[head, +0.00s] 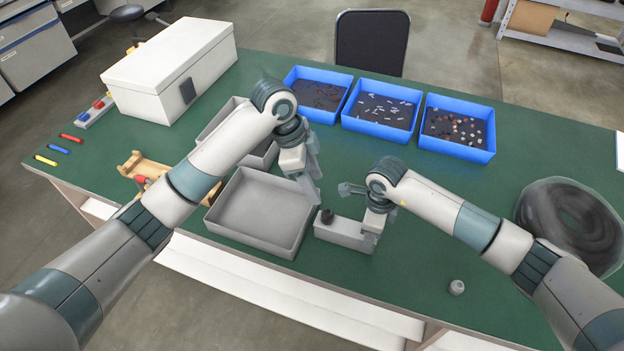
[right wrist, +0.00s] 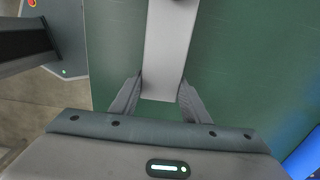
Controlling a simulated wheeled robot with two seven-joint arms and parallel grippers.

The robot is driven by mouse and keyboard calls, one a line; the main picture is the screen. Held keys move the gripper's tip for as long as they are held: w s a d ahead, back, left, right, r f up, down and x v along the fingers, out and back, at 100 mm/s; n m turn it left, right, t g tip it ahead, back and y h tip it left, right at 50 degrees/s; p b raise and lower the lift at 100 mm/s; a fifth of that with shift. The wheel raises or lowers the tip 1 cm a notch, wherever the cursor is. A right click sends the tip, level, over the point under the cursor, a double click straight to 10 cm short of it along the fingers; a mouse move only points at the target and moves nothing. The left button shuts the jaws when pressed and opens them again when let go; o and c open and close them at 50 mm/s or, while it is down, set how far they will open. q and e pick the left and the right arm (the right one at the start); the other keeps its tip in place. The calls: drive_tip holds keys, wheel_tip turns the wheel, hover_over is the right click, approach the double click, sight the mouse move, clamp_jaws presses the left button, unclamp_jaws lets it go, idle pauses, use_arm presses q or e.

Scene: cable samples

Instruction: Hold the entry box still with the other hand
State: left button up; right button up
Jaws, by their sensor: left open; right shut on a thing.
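The entry box (head: 338,232) is a small light grey box standing on the green table, with a black fitting (head: 327,216) on top at its left end. My right gripper (head: 371,232) is shut on its right end. In the right wrist view the grey box (right wrist: 168,55) runs up the picture from between the two fingers (right wrist: 158,97). My left gripper (head: 313,186) is open and empty, above and just behind the black fitting, apart from the box as far as I can tell.
A grey tray (head: 222,228) lies left of the entry box, with another grey tray (head: 268,160) behind it. Blue bins (head: 457,152) line the back edge. A coiled black cable (head: 545,222) lies at right, and a small grey part (head: 456,287) near the front. Table between them is clear.

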sight(327, 212)
use_arm(q)
drive_tip(key=shift+w+a+m, duration=0.15)
drive_tip(key=shift+a+m, duration=0.05)
drive_tip(key=shift+m, duration=0.2)
drive_tip(key=shift+x, duration=6)
drive_tip(key=shift+s, duration=0.25)
drive_tip(key=c, duration=1.1)
drive_tip(key=o, duration=0.3)
drive_tip(key=n, duration=0.2)
drive_tip(key=n+t, duration=0.1)
drive_tip(key=n, duration=0.1)
drive_tip(key=shift+s+n, duration=0.2)
drive_tip(key=shift+n, duration=0.2)
drive_tip(key=shift+r, duration=0.1)
drive_tip(key=shift+w+r, duration=0.1)
